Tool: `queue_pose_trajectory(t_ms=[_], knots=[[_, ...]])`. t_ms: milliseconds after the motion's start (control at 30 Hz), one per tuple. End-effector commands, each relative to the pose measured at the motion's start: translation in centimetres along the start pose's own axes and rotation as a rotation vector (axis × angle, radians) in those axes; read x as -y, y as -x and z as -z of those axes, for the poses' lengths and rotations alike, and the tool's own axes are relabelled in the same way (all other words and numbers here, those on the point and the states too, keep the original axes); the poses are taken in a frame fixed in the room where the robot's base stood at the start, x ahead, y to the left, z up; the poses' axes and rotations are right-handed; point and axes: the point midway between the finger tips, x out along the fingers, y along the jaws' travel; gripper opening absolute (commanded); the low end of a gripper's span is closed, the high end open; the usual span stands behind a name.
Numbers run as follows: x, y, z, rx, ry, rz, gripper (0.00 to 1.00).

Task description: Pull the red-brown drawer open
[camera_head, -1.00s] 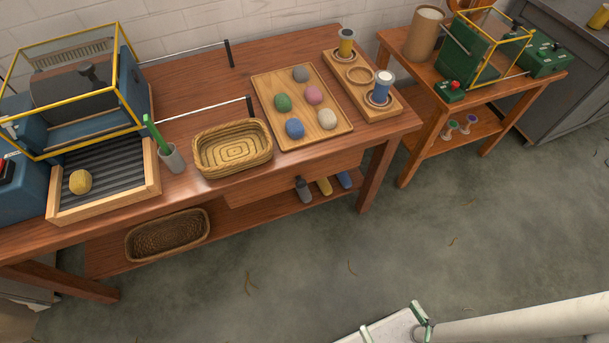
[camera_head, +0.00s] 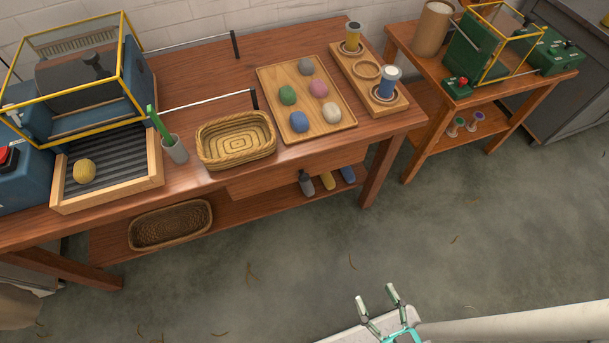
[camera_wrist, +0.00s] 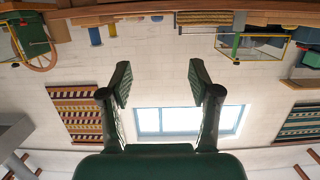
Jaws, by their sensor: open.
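The red-brown drawer (camera_head: 270,182) shows as a wooden front under the long table's top, below the wicker basket and the wooden tray. It looks shut, and I cannot make out a handle. My gripper (camera_head: 377,294) is in the lower right of the head view, over the floor and well apart from the drawer. Its two fingers are spread and empty. In the wrist view my gripper (camera_wrist: 158,82) also shows open, with nothing between its fingers. The drawer cannot be made out in the wrist view.
The long table (camera_head: 195,75) holds a wicker basket (camera_head: 205,158), a wooden tray (camera_head: 346,122) with several wool balls, and a yellow-framed machine (camera_head: 85,103). Its lower shelf holds a dark basket (camera_head: 170,226). The floor (camera_head: 300,265) between table and gripper is clear.

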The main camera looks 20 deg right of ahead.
Motion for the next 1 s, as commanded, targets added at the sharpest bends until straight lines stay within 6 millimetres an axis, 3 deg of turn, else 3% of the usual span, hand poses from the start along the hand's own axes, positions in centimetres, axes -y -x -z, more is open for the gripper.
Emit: queue_pose_trajectory(t_ms=[200, 500, 800, 1000], knots=[[0.1, -6.8, -4.7, -0.057, 0.001, 0.004, 0.62], [0.4, -17.4, -8.6, -0.129, 0.002, 0.006, 0.62], [1.0, -28.5, -9.7, -0.194, 0.001, 0.005, 0.62], [1.3, -33.0, -9.3, -0.219, 0.001, 0.003, 0.62]])
